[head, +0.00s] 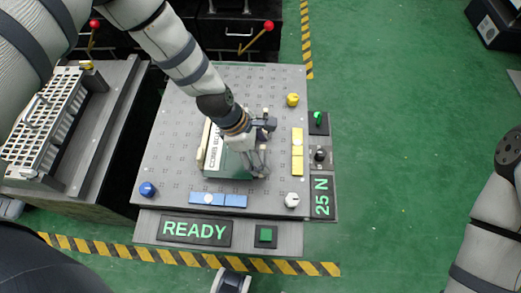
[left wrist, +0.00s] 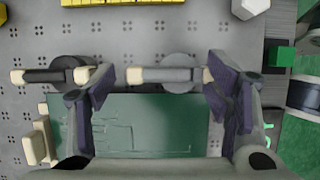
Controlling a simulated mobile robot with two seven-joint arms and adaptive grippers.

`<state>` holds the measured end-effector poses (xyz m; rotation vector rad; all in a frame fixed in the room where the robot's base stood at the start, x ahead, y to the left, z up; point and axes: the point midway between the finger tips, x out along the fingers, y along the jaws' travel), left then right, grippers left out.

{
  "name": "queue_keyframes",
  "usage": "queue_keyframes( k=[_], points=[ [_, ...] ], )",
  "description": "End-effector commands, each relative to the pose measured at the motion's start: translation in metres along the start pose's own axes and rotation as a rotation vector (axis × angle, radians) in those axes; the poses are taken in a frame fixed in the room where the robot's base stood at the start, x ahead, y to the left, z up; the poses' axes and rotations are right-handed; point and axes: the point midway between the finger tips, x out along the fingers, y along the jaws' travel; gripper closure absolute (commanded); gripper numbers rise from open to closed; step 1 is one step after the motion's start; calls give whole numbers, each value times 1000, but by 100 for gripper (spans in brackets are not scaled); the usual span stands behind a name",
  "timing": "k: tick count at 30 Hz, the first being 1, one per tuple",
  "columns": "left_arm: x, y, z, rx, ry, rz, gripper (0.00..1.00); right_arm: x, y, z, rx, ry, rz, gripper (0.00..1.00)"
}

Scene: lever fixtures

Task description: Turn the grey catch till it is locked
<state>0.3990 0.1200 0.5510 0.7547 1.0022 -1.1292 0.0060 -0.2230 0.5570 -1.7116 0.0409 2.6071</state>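The grey catch (left wrist: 172,75) has cream ends and sits on a round grey pivot beside a green block (left wrist: 150,125). A second, darker lever (left wrist: 58,76), also with cream ends, lies in line to its left. My left gripper (left wrist: 160,80) is open, with one finger at each end of the grey catch; I cannot tell whether they touch it. In the head view the left gripper (head: 256,160) is over the block on the grey plate and hides most of the catch. My right arm shows at the right edge, but its gripper is not visible.
The grey plate (head: 180,120) carries yellow (head: 297,165) and blue (head: 225,200) bars and several corner knobs. A sign reading READY (head: 195,230) and a 25 N display (head: 321,198) border it. A grated fixture (head: 45,125) stands left.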

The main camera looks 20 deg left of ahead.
Motion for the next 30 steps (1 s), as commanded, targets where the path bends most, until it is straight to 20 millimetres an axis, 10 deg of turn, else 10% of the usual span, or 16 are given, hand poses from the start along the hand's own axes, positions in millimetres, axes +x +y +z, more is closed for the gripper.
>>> queue_keyframes(
  k=[6,30],
  points=[
    [0,0,0,0,0,0,76,0,0,0,0,0,0,60],
    [5,1,6,371,1,-155,76,17,0,4,-1,-34,2,60]
  ],
)
